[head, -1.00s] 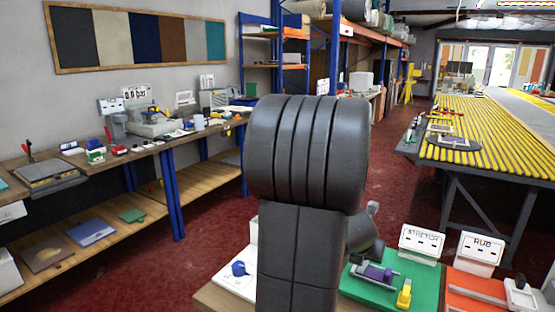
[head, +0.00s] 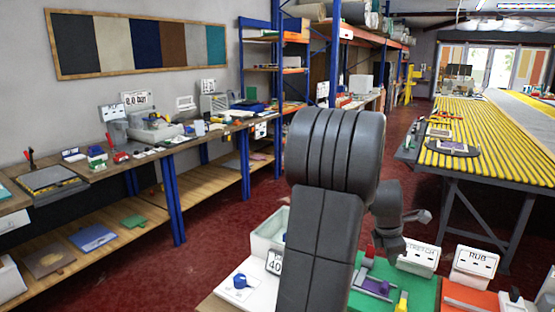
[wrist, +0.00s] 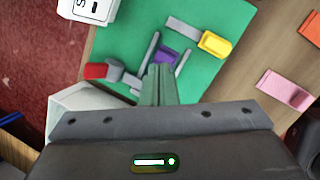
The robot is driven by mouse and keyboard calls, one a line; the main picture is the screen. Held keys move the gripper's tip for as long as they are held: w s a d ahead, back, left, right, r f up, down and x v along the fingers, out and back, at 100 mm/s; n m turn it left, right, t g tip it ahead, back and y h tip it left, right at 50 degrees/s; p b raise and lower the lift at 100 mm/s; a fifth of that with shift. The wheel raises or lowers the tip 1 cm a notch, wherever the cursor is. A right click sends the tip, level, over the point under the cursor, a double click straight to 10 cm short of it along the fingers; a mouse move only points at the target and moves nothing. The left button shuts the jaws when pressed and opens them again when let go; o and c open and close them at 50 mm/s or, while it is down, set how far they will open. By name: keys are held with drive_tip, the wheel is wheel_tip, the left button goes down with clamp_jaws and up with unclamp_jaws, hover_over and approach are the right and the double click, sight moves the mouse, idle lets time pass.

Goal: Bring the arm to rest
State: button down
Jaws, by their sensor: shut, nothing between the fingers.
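My arm stands in the middle of the head view, with its large dark elbow in front and its forearm reaching away to the right. In the wrist view my gripper (wrist: 160,72) is shut, with its fingers together and nothing between them. It is over a green mat (wrist: 125,40) that carries a purple block (wrist: 165,55) between grey rails, a yellow piece (wrist: 213,43) and a red-ended clamp (wrist: 96,71). In the head view the fingertips are hard to make out, and the arm partly hides the green mat (head: 425,292).
A STRETCH sign (head: 418,258) and a RUB sign (head: 474,262) stand behind the mats on the near table. A pale bin (head: 268,232) is left of my arm. A workbench (head: 60,200) runs along the left wall. Red floor lies open beyond.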

drive_tip(key=shift+w+d+r+m+g+y+p, duration=0.1)
drive_tip(key=shift+w+r+m+g+y+p, duration=0.25)
drive_tip(key=shift+m, duration=0.5)
drive_tip(key=shift+d+r+m+g+y+p, duration=0.1)
drive_tip(key=shift+d+m+y+p, duration=0.1)
drive_tip(key=shift+m+y, duration=0.5)
drive_tip(key=shift+w+d+r+m+g+y+p, duration=0.1)
drive_tip(key=shift+w+r+m+g+y+p, duration=0.15)
drive_tip(key=shift+m, duration=0.8)
drive_tip(key=shift+a+f, duration=0.1)
drive_tip(key=shift+a, duration=0.05)
